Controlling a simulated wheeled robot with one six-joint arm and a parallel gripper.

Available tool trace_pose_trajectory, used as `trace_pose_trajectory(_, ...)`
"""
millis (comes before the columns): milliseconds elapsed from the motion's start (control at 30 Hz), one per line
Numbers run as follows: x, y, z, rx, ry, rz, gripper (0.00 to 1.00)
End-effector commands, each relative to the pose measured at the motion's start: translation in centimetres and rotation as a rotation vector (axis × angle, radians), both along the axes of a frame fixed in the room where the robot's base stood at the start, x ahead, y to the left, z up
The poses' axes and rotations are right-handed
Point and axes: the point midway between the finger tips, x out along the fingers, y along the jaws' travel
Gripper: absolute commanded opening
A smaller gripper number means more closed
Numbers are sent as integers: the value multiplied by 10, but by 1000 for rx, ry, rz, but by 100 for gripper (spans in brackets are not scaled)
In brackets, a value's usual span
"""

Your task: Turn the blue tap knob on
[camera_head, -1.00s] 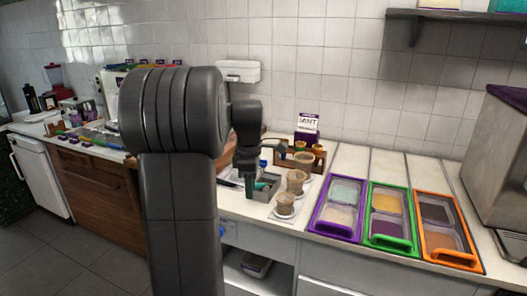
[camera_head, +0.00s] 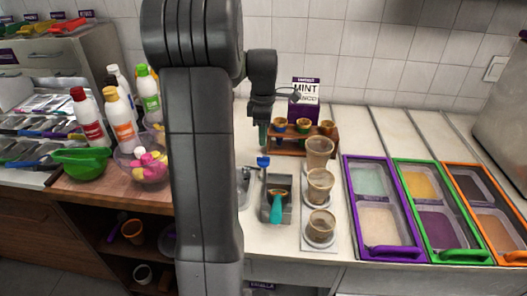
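The blue tap knob (camera_head: 263,162) stands upright on the white counter, at the left side of the small grey sink (camera_head: 266,213). The grey tap (camera_head: 243,180) is beside it, partly hidden by my arm. My gripper (camera_head: 263,136) points down and appears in line above the knob in this view. A visible gap separates its tip from the knob. The fingers are small and dark with a teal tip, so I cannot tell whether they are open or shut. A scoop with a teal handle (camera_head: 277,207) lies in the sink.
Right of the sink are stacked cups (camera_head: 320,187) on a tray, and behind them a wooden cone rack (camera_head: 290,147) with a mint sign (camera_head: 305,100). Topping trays (camera_head: 382,250) fill the right. Bottles (camera_head: 122,120) and a bowl stand left of my arm.

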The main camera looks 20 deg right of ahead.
Motion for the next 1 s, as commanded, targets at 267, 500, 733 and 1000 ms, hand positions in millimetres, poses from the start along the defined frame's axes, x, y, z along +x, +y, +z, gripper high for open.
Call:
trace_pose_trajectory(267,-1,0,-57,2,5,0,34)
trace_pose_trajectory(500,-1,0,-82,1,2,0,34)
trace_pose_trajectory(733,0,0,-85,0,-1,0,34)
trace_pose_trajectory(1000,0,0,-85,0,0,0,2)
